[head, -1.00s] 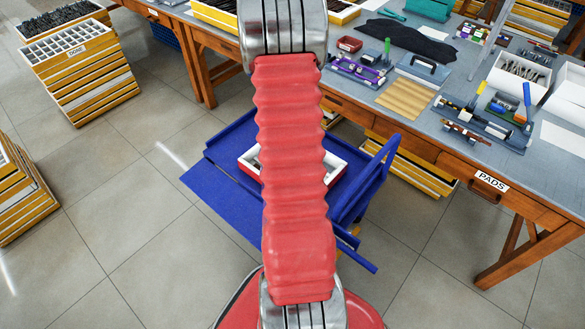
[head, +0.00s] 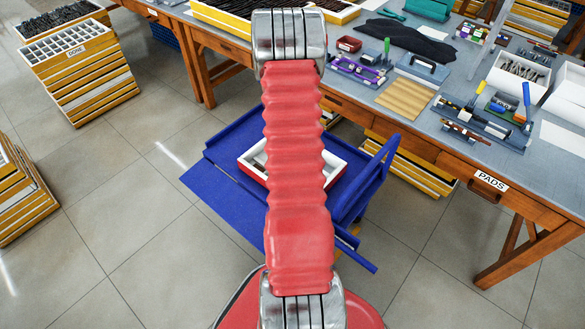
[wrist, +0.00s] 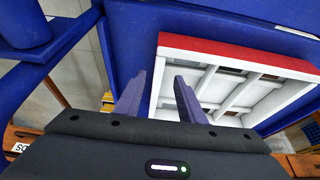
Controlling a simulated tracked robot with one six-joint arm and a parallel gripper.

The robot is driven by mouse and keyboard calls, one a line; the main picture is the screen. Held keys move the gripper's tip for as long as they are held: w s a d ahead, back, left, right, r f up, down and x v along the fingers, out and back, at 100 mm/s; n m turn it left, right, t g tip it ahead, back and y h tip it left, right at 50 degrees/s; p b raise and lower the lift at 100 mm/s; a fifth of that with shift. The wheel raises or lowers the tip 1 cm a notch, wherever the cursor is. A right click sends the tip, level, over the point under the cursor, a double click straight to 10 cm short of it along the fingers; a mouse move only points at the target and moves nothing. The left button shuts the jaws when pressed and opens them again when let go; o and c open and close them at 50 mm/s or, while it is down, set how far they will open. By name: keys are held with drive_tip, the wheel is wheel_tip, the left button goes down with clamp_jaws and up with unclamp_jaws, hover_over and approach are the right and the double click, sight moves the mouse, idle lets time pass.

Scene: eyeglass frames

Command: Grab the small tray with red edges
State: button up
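The small tray with red edges (head: 340,166) rests on a blue cart (head: 222,150) in the head view. Its walls look white inside and red outside, and my arm hides its middle. In the wrist view the tray (wrist: 228,50) fills the upper right, with a red side, white dividers and several compartments. My gripper is not visible in the head view.
A workbench (head: 520,165) with tools stands behind and right of the cart. A small dark red box (head: 349,44) is on it. The cart has a raised blue frame (head: 372,180) on its right. Drawer stacks (head: 85,75) stand at the left. Open tiled floor lies left and front.

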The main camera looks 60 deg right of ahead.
drive_tip(key=shift+x, duration=1.25)
drive_tip(key=shift+a+x, duration=0.15)
drive_tip(key=shift+x, duration=1.15)
drive_tip(key=shift+a+x, duration=0.1)
drive_tip(key=shift+x, duration=1.2)
clamp_jaws()
